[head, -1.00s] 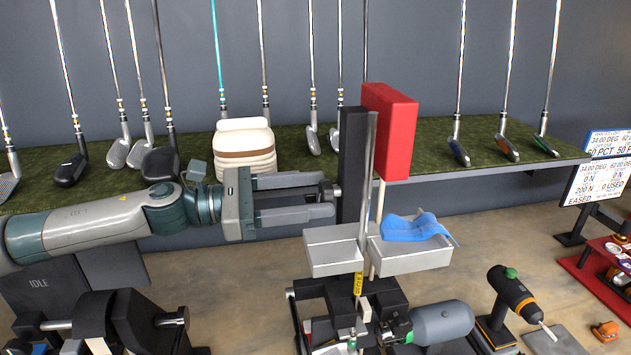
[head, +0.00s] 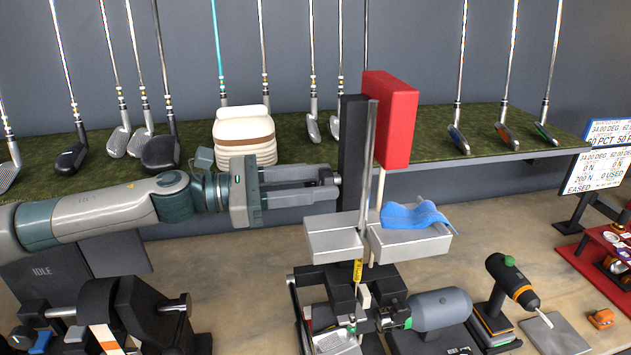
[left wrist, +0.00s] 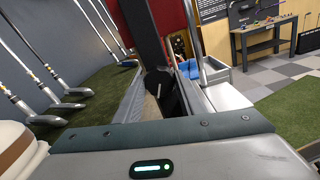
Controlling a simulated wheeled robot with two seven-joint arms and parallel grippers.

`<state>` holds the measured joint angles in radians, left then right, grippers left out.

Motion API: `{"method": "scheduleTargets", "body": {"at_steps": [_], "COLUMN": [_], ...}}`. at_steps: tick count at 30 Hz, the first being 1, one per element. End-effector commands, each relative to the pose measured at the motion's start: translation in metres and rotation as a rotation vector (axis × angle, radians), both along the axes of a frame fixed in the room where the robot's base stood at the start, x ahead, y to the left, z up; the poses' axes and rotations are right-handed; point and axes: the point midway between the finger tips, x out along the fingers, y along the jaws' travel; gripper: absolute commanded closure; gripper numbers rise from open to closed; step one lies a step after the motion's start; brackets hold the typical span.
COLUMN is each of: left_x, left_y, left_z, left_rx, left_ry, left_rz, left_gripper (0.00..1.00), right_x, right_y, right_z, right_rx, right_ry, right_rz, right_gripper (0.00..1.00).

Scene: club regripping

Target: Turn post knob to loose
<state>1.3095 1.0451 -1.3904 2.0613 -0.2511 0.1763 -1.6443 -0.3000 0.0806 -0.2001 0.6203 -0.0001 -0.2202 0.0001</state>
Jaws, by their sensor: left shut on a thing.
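The dark upright post (head: 352,145) stands in front of the bench, right of my left gripper. Its black knob, with a pale pointer line, shows in the left wrist view (left wrist: 160,84). My left gripper (head: 335,184) reaches in from the left, its fingers level and pointing at the post's side. The fingers are shut on the knob, which they mostly hide in the head view. A red block (head: 391,120) sits beside the post top, and a bright metal shaft (head: 368,160) stands in front of it. My right gripper is not in view.
Two grey trays (head: 333,243) flank the shaft; the right one holds a blue cloth (head: 415,214). Several clubs stand along the green bench (head: 300,150) behind, near a cream stack (head: 244,137). A drill (head: 515,283) and a grey motor (head: 440,309) are at lower right.

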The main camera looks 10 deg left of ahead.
Motion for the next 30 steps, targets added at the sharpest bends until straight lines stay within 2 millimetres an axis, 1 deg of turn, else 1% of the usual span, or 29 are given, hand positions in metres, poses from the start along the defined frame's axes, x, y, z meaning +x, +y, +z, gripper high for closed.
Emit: {"method": "scheduleTargets", "body": {"at_steps": [5, 11, 30], "left_x": [0.0001, 0.0003, 0.0008], "left_y": [0.0002, 0.0002, 0.0004], "left_z": [0.0007, 0.0010, 0.0015], "left_rx": [-0.023, -0.068, -0.293], "left_ry": [0.051, 0.160, 0.701], "left_rz": [0.001, 0.001, 0.002], "left_gripper": [0.86, 0.86, 0.86], "right_x": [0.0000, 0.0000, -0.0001], "right_y": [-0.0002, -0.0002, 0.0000], "right_z": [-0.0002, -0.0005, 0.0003], "right_rx": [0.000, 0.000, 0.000], "right_ry": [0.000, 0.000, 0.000], "right_rz": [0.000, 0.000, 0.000], "right_gripper": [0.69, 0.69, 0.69]}}
